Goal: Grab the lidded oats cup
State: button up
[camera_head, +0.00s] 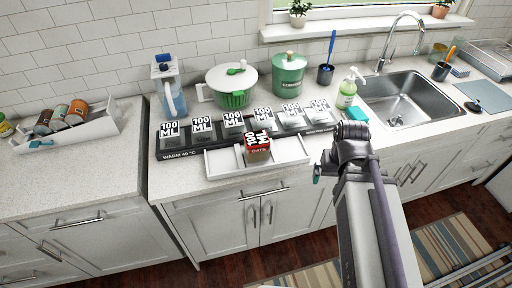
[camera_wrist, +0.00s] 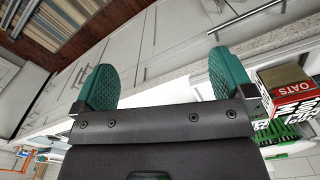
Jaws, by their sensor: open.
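The oats cup (camera_head: 258,156) has a brown body marked OATS and a red, white and black lid marked 100 ML. It stands in the middle of the low white tray (camera_head: 222,165) at the counter's front. In the wrist view the oats cup (camera_wrist: 283,75) is at the right edge, outside my fingers. My gripper (camera_wrist: 165,62) is open, with two green fingers apart and nothing between them. In the head view my arm comes from the lower right, and its wrist is to the right of the cup and tray.
Several 100 ML containers stand on the dark warming strip (camera_head: 180,155) behind the tray. A green-and-white spinner (camera_head: 232,88), a compost bin (camera_head: 288,75) and a jug (camera_head: 168,85) stand farther back. A soap bottle (camera_head: 347,92) and the sink (camera_head: 405,98) are to the right.

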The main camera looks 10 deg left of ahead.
dwell(0.4)
notch_tip(320, 180, up, 4)
jog(key=m+p, duration=0.4)
send_over(256, 145)
jog(key=d, duration=0.3)
jog(key=w+a+m, duration=0.1)
jog(key=m, duration=0.1)
jog(key=w+a+m, duration=0.1)
jog(key=m, duration=0.1)
jog(key=w+a+m, duration=0.1)
jog(key=m, duration=0.1)
jog(key=shift+w+a+m, duration=0.15)
jog(key=shift+a+m, duration=0.1)
jog(key=shift+m, duration=0.15)
jog(key=m, duration=0.3)
jog(key=shift+d, duration=0.15)
notch_tip(256, 145, down, 11)
jog(key=b, duration=1.1)
jog(key=shift+f, duration=0.1)
jog(key=shift+r, duration=0.2)
jog(key=c, duration=1.1)
